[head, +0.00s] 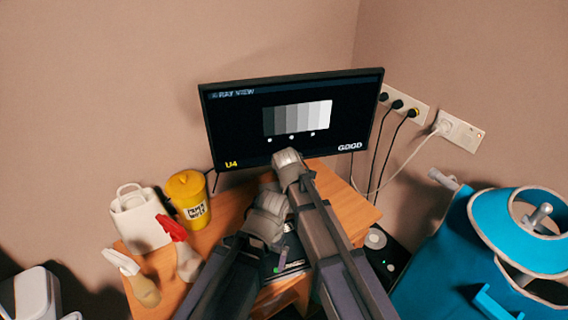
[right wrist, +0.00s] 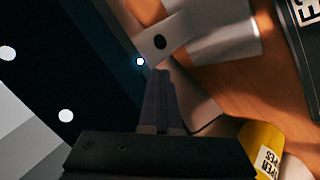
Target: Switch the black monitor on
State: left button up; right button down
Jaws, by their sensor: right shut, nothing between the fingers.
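The black monitor (head: 240,130) stands at the back of the wooden desk. Its screen is lit, with "X-RAY VIEW", a row of grey bars, "U4" and "GOOD". My right gripper (head: 288,160) is in front of its lower edge and hides part of it. In the right wrist view, my right gripper's fingers (right wrist: 160,80) are shut and empty, with the tips close to a small bright light (right wrist: 140,61) at the monitor's edge. Contact cannot be told.
Plugs and cables hang from a wall socket strip (head: 405,103) on the right. Blue equipment (head: 450,265) fills the lower right.

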jog(key=shift+s+d, duration=0.2)
jog(key=shift+s, duration=0.55)
jog(key=s, duration=0.2)
jog(key=s+d, duration=0.1)
jog(key=s, duration=0.2)
jog(key=shift+d, duration=0.1)
dwell(0.8)
jog(key=s+d+f+m+g, duration=0.35)
jog(key=s+d+m, duration=0.25)
jog(key=s+d, duration=0.25)
jog(key=s+d+f+m+g, duration=0.3)
jog(key=s+d+m+g, duration=0.25)
jog(key=s+d, duration=0.3)
jog(key=s+a+n+h, duration=0.1)
jog(key=s+a+n, duration=0.1)
jog(key=s+a, duration=0.5)
jog(key=a, duration=0.4)
jog(key=shift+h, duration=0.3)
